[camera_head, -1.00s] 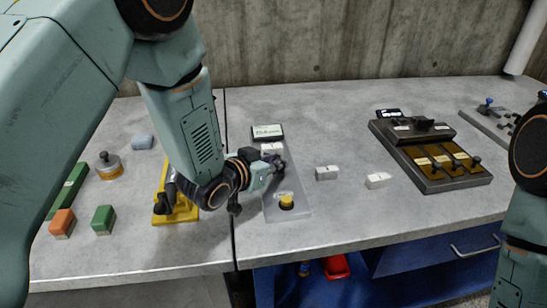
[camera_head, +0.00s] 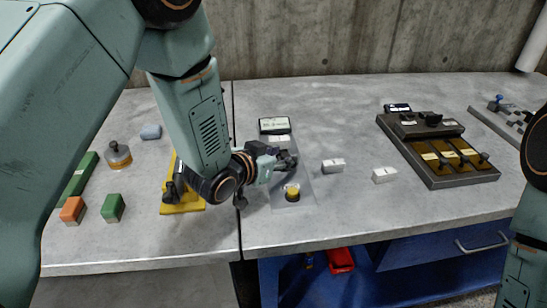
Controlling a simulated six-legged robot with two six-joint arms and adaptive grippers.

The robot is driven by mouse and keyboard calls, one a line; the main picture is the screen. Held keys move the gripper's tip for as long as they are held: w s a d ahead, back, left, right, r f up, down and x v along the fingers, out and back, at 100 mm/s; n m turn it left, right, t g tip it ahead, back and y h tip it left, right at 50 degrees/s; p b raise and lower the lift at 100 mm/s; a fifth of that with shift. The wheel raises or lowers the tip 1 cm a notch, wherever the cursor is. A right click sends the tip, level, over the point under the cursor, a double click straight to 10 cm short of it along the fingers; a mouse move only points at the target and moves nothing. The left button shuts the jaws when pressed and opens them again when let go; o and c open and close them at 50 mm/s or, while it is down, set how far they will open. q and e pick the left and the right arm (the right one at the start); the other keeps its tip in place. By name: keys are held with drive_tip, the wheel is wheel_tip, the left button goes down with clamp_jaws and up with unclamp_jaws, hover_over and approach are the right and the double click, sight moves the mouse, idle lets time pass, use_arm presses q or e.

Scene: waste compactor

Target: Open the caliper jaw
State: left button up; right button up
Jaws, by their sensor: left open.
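A pale grey plate (camera_head: 306,186) lies on the bench with a dark-framed display (camera_head: 274,125) at its far end, a white labelled block (camera_head: 279,139) below that, and a yellow-topped knob (camera_head: 292,192) near its front. It looks like the caliper, but I cannot make out the jaw clearly. My left gripper (camera_head: 288,161) is low over the middle of this plate, between the white block and the yellow knob. Its fingers are open and partly hide the plate. I cannot tell whether they touch anything. My right arm shows at the right edge, its gripper out of view.
A yellow fixture (camera_head: 184,209) lies under my left wrist. Two small white blocks (camera_head: 333,165) (camera_head: 384,175) sit right of the plate. A dark panel with levers (camera_head: 440,178) stands further right. A bench seam (camera_head: 236,225) runs left of the plate.

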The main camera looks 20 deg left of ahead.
use_arm(q)
drive_tip(key=v, duration=1.1)
drive_tip(key=shift+s+a, duration=0.15)
drive_tip(key=shift+s, duration=0.15)
